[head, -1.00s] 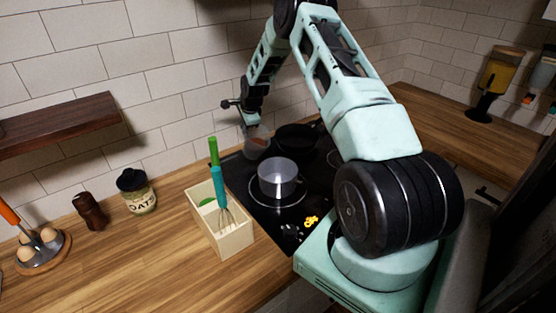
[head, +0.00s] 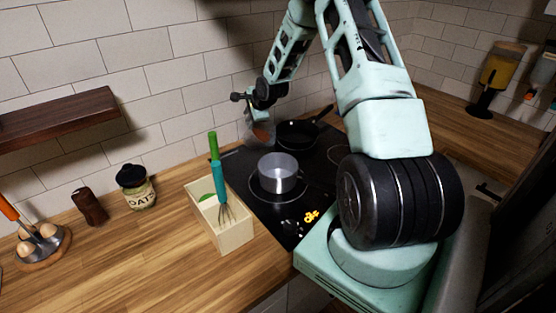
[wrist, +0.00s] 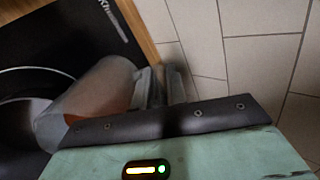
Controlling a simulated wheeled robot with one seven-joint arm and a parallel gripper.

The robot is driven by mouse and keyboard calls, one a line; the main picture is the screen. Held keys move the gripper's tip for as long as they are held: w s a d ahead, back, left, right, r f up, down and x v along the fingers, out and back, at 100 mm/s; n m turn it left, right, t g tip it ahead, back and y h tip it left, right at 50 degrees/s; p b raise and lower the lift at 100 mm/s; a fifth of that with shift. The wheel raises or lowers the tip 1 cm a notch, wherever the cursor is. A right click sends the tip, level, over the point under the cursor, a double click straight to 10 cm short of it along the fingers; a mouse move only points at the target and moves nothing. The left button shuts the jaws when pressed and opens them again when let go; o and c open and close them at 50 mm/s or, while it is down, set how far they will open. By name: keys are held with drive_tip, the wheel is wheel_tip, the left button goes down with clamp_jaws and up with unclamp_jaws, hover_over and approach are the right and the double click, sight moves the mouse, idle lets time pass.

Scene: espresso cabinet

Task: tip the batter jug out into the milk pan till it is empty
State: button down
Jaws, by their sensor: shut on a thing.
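The batter jug (head: 261,134) is a clear vessel with reddish-brown batter showing through its wall. My gripper (head: 258,112) is shut on it and holds it above the hob, behind the milk pan. In the wrist view the jug (wrist: 92,103) lies tilted in front of my gripper (wrist: 165,88), its mouth toward the lower left, with brown batter inside. The milk pan (head: 279,176) is a grey, open pot standing upright on the hob. The jug's mouth is too blurred in the head view to tell whether batter is flowing.
A black frying pan (head: 297,133) sits behind the milk pan on the black hob (head: 262,207). A wooden box (head: 232,233) with a whisk (head: 219,182) stands left of the hob. An oat jar (head: 137,188) and a brown mill (head: 90,206) are farther left. The tiled wall is close behind.

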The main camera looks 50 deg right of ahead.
drive_tip(key=shift+s+a+r+t+b, duration=0.1)
drive_tip(key=shift+s+r+t+b, duration=0.25)
drive_tip(key=shift+r+b, duration=0.1)
drive_tip(key=shift+s+a+r+t+b, duration=0.1)
drive_tip(key=shift+s+r+t+b, duration=0.1)
drive_tip(key=shift+r+t+b, duration=0.2)
drive_tip(key=shift+s+r+b, duration=0.1)
drive_tip(key=shift+r+b, duration=0.15)
drive_tip(key=shift+b, duration=0.05)
drive_tip(key=shift+s+a+r+t+h+b, duration=0.1)
drive_tip(key=shift+s+r+t+h+b, duration=0.1)
drive_tip(key=shift+s+r+t+b, duration=0.45)
drive_tip(key=shift+s+r+t+h+b, duration=0.1)
drive_tip(key=shift+r+t+h+b, duration=0.15)
drive_tip(key=shift+b, duration=0.65)
drive_tip(key=shift+s+a+r+t+b, duration=0.25)
drive_tip(key=shift+s+r+t+b, duration=0.6)
drive_tip(key=shift+b, duration=1.35)
